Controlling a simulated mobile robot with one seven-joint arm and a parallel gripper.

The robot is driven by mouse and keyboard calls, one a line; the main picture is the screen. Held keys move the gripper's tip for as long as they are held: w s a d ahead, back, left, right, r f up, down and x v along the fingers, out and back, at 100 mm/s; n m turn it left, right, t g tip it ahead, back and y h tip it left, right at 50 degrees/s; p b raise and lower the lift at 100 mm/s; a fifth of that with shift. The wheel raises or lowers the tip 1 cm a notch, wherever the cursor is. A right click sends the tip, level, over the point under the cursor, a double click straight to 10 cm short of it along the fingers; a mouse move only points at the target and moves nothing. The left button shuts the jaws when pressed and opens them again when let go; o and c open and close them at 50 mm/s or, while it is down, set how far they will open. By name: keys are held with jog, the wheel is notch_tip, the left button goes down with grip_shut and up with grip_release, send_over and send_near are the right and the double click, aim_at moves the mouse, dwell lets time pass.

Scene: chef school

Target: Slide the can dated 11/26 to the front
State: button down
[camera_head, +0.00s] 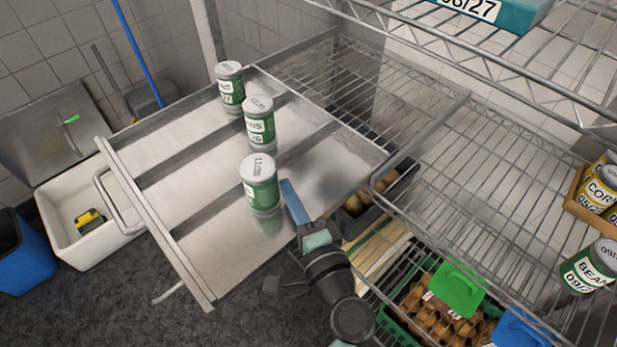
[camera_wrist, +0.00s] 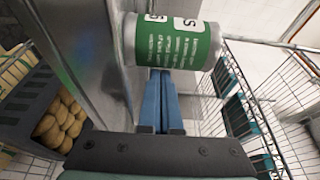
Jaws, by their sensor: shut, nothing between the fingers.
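Three green-and-white cans stand upright on a pulled-out metal tray (camera_head: 209,255). The nearest can (camera_head: 260,185) has a lid date that looks like 11/26, though the small print is hard to read. A middle can (camera_head: 259,125) and a far can (camera_head: 229,88) stand behind it; the date on the far can's side ends in 27. My gripper (camera_head: 288,186) is shut and empty, with blue fingers just right of the nearest can. In the wrist view my gripper (camera_wrist: 163,75) points at a green-labelled can (camera_wrist: 178,40); I cannot tell whether they touch.
Wire shelving (camera_head: 470,190) fills the right side, with a boxed set of cans and a bean can (camera_head: 588,268). A dark crate of potatoes (camera_head: 375,195) sits right of the tray. The tray's lower-left end has a raised rail (camera_head: 150,220) and handle. The tray left of the cans is clear.

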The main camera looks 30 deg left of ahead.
jog(key=s+a, duration=0.1)
jog(key=s, duration=0.4)
jog(key=s+a, duration=0.1)
jog(key=s, duration=0.1)
jog(key=shift+s+a, duration=0.2)
jog(key=shift+a, duration=0.15)
jog(key=shift+d+b, duration=0.1)
jog(key=shift+b, duration=0.2)
